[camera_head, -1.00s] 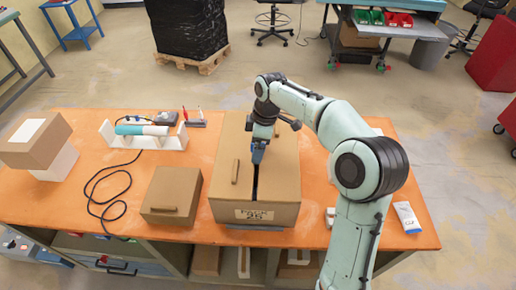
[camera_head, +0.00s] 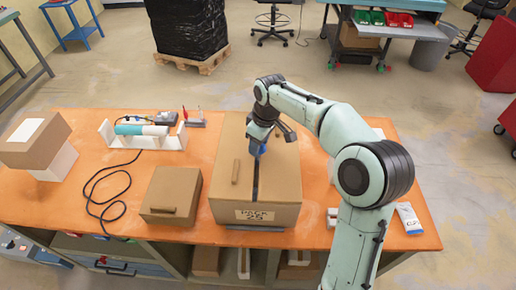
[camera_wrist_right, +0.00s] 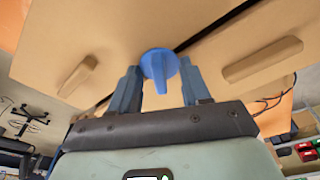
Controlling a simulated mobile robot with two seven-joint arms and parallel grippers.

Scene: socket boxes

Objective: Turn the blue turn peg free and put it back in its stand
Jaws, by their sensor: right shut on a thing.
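The blue turn peg (camera_wrist_right: 161,66) shows in the wrist view as a round blue head with a narrow tab. It is at the dark slit between the lid flaps of the large cardboard box (camera_head: 228,205). My right gripper (camera_head: 257,152) is over the box, its fingers pointing down. In the wrist view the right gripper (camera_wrist_right: 162,90) has one finger on each side of the peg's tab and is shut on it. Whether the peg is still seated in the box is hidden. I cannot pick out its stand for certain. My left gripper is not in view.
A smaller cardboard box (camera_head: 171,195) stands left of the large one. A white holder (camera_head: 106,134) with a teal and white cylinder (camera_head: 141,130) is behind it, near a dark cable (camera_head: 92,187). A white tube (camera_head: 408,217) lies at the right.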

